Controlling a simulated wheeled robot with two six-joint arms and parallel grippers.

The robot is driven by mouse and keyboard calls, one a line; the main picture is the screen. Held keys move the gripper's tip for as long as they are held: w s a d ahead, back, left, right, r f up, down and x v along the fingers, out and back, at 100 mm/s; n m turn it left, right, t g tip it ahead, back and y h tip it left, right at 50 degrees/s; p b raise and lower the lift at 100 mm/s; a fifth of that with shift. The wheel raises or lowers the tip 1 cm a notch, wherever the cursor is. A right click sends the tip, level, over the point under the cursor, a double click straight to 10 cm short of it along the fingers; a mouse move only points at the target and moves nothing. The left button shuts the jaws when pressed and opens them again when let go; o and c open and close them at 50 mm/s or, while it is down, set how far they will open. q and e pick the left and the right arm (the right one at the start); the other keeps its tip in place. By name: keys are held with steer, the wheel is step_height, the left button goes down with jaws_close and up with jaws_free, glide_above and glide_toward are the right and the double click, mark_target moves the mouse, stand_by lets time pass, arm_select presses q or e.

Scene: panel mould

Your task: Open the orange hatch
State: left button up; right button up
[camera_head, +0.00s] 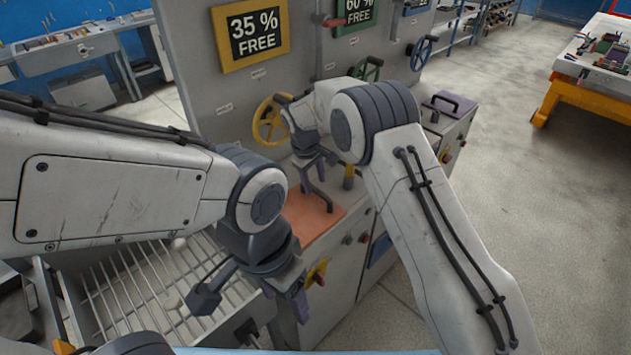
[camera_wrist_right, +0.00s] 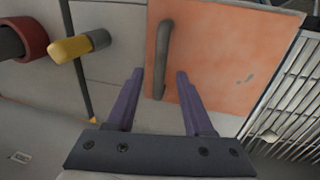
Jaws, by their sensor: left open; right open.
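The orange hatch (camera_head: 308,215) lies flat in the grey machine top in the head view, partly hidden by my arms, and looks closed. In the right wrist view the orange hatch (camera_wrist_right: 215,62) has a dark bar handle (camera_wrist_right: 164,58) along its left part. My right gripper (camera_wrist_right: 160,75) is open, its purple fingers pointing at the handle's near end; I cannot tell whether they touch it. In the head view my right gripper (camera_head: 316,170) is above the hatch. My left gripper (camera_head: 250,300) is open and empty, in front of the machine beside the slatted rack.
A yellow-tipped lever (camera_wrist_right: 75,48) and a red knob (camera_wrist_right: 22,40) stand left of the hatch in the right wrist view. The slatted rack (camera_head: 130,290) lies left of the hatch. A yellow handwheel (camera_head: 268,122) is on the panel behind.

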steer(key=shift+w+d+f+p, duration=0.1)
steer(key=shift+f+p, duration=0.05)
steer(key=shift+f, duration=0.5)
steer(key=shift+w+d+f+p, duration=0.1)
steer(key=shift+f+p, duration=0.05)
steer(key=shift+f, duration=0.45)
jaws_close()
steer(key=shift+r, duration=0.1)
stand_by(0.4)
